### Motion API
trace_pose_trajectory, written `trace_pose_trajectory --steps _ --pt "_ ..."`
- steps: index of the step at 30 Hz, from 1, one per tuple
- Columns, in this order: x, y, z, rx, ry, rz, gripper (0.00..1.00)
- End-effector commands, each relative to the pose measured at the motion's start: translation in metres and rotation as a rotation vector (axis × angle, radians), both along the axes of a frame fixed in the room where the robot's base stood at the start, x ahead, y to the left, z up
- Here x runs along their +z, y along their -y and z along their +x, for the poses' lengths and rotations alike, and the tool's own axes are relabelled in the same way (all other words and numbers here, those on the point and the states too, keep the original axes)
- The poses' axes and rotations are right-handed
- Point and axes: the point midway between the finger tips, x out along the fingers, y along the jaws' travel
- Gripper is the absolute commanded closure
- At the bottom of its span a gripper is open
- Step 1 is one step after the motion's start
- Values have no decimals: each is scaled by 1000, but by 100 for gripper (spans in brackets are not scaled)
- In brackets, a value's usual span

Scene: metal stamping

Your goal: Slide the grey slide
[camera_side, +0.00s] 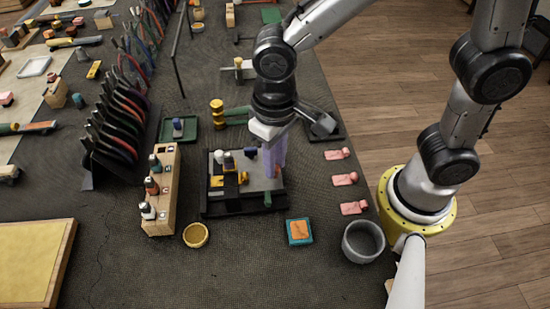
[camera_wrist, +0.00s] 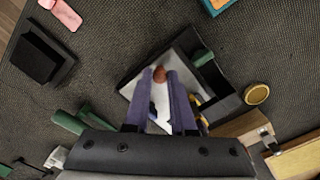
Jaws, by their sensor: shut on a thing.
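The grey slide appears to be the flat light-grey plate (camera_side: 262,184) on a black base (camera_side: 243,208) in the side view. It also shows as a pale plate (camera_wrist: 187,56) in the wrist view. My gripper (camera_side: 272,170) reaches down over the right part of this plate with its purple fingers. In the wrist view, my fingertips (camera_wrist: 160,75) are closed around a small reddish-brown knob (camera_wrist: 159,76) above the plate. My fingers hide part of the plate, and I cannot tell how the knob joins it.
A yellow fixture (camera_side: 230,185) with small stamps stands on the plate's left part. A green handle (camera_side: 267,199) is at the front right. A wooden stamp rack (camera_side: 163,190) stands left. Pink pieces (camera_side: 345,179) lie right. A grey bowl (camera_side: 363,241) and yellow dish (camera_side: 196,235) are in front.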

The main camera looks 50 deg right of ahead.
Motion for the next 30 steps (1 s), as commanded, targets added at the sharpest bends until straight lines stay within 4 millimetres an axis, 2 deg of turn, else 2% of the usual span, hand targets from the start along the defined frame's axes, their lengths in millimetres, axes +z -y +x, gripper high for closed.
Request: trace_pose_trajectory --steps 25,30 --pt "1 0 0 0 2 2 100" --pt "2 11 -10 -1 3 3 100"
